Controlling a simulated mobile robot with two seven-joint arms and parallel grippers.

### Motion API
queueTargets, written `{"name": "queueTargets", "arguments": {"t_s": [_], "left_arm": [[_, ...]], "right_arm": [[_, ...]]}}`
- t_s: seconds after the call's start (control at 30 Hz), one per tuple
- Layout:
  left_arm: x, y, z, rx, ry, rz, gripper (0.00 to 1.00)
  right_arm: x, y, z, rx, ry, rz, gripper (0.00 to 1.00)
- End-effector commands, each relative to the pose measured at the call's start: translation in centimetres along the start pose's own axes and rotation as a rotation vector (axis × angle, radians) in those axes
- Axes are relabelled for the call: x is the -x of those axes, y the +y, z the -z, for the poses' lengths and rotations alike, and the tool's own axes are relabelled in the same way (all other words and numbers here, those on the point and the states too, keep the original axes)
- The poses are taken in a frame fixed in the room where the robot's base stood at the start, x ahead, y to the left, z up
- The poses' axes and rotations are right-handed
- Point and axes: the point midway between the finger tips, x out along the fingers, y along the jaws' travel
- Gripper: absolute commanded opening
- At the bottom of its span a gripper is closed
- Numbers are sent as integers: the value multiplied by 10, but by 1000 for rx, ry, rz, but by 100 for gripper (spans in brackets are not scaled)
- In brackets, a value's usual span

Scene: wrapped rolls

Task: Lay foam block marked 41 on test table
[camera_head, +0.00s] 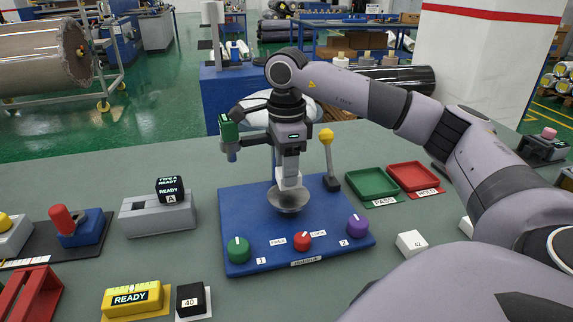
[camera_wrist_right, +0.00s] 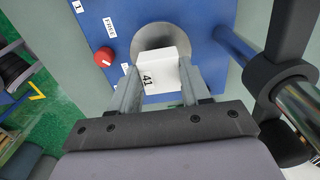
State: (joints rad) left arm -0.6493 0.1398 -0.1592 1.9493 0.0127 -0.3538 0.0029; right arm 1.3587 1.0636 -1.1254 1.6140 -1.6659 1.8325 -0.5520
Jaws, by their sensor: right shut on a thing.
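My right gripper (camera_head: 288,168) points down over the blue test stand (camera_head: 230,205) and is shut on a white foam block (camera_head: 287,183). In the right wrist view the block (camera_wrist_right: 160,74) sits between both fingers, with "41" readable on its face. The round metal test table (camera_head: 288,203) is directly below the block. The block overlaps the table's disc in both views; I cannot tell whether they touch. My left gripper is not in view.
A green gauge (camera_head: 228,130) on an arm stands close left of my gripper. A yellow-knobbed lever (camera_head: 327,145) stands to the right. Green, red and purple knobs line the stand's front. A white block marked 42 (camera_head: 411,243) and green (camera_head: 372,184) and red trays (camera_head: 412,177) lie right.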

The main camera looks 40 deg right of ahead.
Motion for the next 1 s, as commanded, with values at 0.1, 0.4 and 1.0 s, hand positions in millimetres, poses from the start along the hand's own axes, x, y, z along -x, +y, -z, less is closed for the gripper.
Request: {"name": "queueTargets", "arguments": {"t_s": [0.1, 0.4, 1.0], "left_arm": [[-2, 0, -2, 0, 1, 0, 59], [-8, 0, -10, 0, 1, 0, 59], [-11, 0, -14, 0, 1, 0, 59]], "right_arm": [[-5, 0, 0, 0, 0, 0, 18], [-19, 0, 0, 0, 0, -1, 18], [-28, 0, 0, 0, 0, 0, 76]]}}
